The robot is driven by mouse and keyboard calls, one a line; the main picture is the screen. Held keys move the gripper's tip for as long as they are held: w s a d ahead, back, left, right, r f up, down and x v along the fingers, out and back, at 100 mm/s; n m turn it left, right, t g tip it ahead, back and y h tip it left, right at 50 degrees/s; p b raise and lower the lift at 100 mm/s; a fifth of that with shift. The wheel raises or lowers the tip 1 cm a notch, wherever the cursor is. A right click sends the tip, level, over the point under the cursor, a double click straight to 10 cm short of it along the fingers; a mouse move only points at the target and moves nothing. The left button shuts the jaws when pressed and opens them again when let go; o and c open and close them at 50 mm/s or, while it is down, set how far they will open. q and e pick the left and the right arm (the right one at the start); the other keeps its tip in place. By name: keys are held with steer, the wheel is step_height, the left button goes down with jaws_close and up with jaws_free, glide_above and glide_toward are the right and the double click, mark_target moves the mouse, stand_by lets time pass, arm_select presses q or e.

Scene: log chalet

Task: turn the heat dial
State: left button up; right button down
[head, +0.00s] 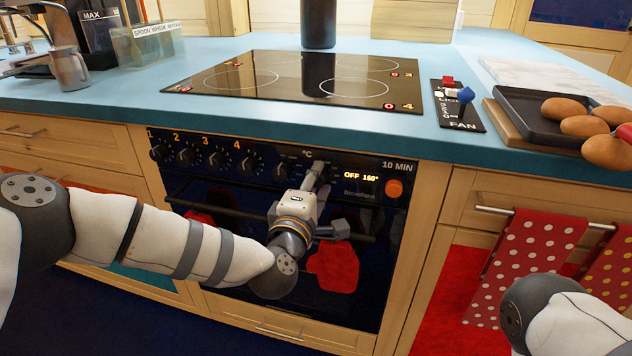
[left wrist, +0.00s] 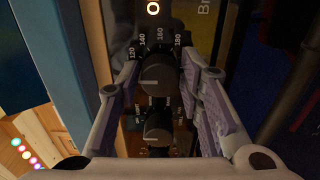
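The heat dial (left wrist: 158,74) is a dark round knob with a light pointer line and a scale with 120, 140, 160 and 180 around it. It sits on the oven's black front panel (head: 268,158), below the °C mark. My left gripper (head: 318,174) is in front of it and hides most of it in the head view. In the left wrist view the two fingers (left wrist: 160,78) are apart, one on each side of the dial; I cannot tell whether they touch it. The oven display (head: 361,177) reads OFF 160°. My right gripper is out of view.
A second knob (left wrist: 158,130) lies close to the dial, between the fingers. Several numbered hob knobs (head: 219,159) are to the left. An orange button (head: 394,188) is to the right. The oven handle (head: 230,222) runs below. The hob (head: 300,80) is above.

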arm_select(q)
steer(key=shift+o, duration=0.6)
steer(key=v, duration=1.2)
steer(key=s+a+f+m+g+p, duration=0.1)
steer(key=s+f+m+g+p, duration=0.1)
steer(key=s+f+m+g, duration=0.5)
steer(key=s+f+m+g+p, duration=0.2)
steer(key=s+f+g+p, duration=0.15)
steer(key=s+f, duration=0.85)
steer(key=s+a+m+g+y+p, duration=0.1)
steer(key=s+a+m+g, duration=0.1)
steer(key=s+a, duration=0.4)
steer(key=s+a+r+m+g+y+p, duration=0.1)
steer(key=s+a+g, duration=0.3)
steer(key=s, duration=0.8)
steer(key=s+a+r+m+g+y+p, duration=0.1)
steer(key=s+a+m+g+y, duration=0.1)
steer(key=s+a, duration=0.6)
steer(key=shift+s+m+g+y, duration=0.3)
steer(key=shift+s+m+g, duration=0.1)
steer(key=shift+s+g, duration=0.35)
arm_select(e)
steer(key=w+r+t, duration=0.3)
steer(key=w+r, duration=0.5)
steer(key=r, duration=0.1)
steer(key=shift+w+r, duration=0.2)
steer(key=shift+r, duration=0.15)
